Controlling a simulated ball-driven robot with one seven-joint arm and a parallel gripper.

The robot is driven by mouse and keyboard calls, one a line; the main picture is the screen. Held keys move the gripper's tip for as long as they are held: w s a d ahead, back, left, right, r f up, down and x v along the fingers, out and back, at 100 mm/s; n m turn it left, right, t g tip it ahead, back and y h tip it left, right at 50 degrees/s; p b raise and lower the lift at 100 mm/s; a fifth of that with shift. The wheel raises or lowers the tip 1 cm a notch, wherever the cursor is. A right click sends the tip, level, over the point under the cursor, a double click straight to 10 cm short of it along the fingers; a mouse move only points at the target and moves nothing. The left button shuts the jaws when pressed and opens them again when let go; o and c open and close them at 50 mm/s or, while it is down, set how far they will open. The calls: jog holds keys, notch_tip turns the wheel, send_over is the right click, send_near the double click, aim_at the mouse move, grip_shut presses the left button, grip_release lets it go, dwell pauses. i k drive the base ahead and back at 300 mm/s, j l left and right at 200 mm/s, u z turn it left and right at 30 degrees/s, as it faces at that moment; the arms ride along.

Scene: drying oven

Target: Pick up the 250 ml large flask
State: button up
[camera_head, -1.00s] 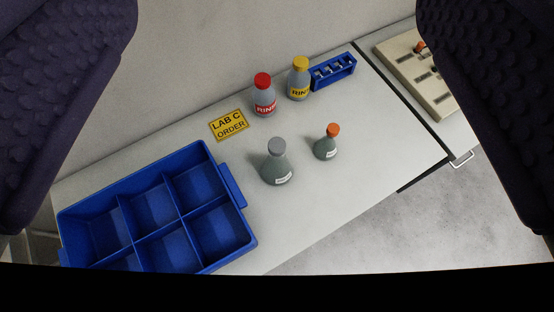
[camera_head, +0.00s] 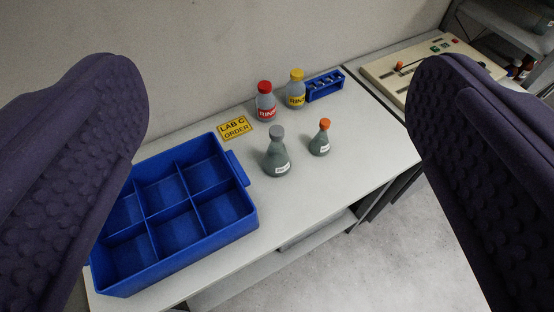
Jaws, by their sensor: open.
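Two conical flasks stand upright on the white bench. The larger flask (camera_head: 276,157), with a grey cap and a small white label, stands right of the blue tray. I take it for the 250 ml large flask, but its label is too small to read. A smaller flask (camera_head: 320,141) with an orange cap stands just right of and behind it. My gripper (camera_head: 278,130) is open and empty. Its two dark, bumpy fingers frame the left and right of the view, apart from both flasks.
A blue compartment tray (camera_head: 190,252) stands at left. Behind are a red-capped bottle (camera_head: 266,104), a yellow-capped bottle (camera_head: 296,92), a blue rack (camera_head: 325,86) and a yellow sign (camera_head: 236,129). A beige device (camera_head: 400,72) stands at back right. The bench (camera_head: 330,185) is clear before the flasks.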

aim_at(276, 161)
jog(key=i+l, duration=0.15)
jog(key=i, duration=0.4)
jog(key=i+l+z, duration=0.15)
jog(key=i, duration=0.35)
